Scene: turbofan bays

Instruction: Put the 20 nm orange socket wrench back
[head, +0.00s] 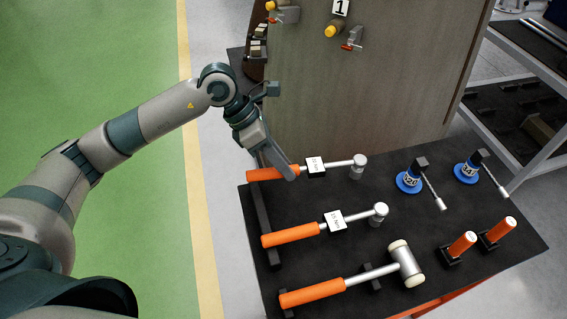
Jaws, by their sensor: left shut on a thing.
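An orange-handled socket wrench (340,164) lies at the back of the black table, with a white label whose text is too small to read surely. Its round silver head points right. My left gripper (288,172) is shut on its orange handle and hides part of it. I cannot tell whether the wrench rests fully on its supports. A second orange socket wrench (292,235) with a white label lies parallel in front of it, on its holders. My right gripper is not in view.
An orange-handled mallet (312,293) lies at the table's front. Two blue-based tools (409,182) and two upright orange-handled tools (462,243) stand to the right. A wooden panel (365,90) rises behind the table. Grey shelving (520,105) is at the far right.

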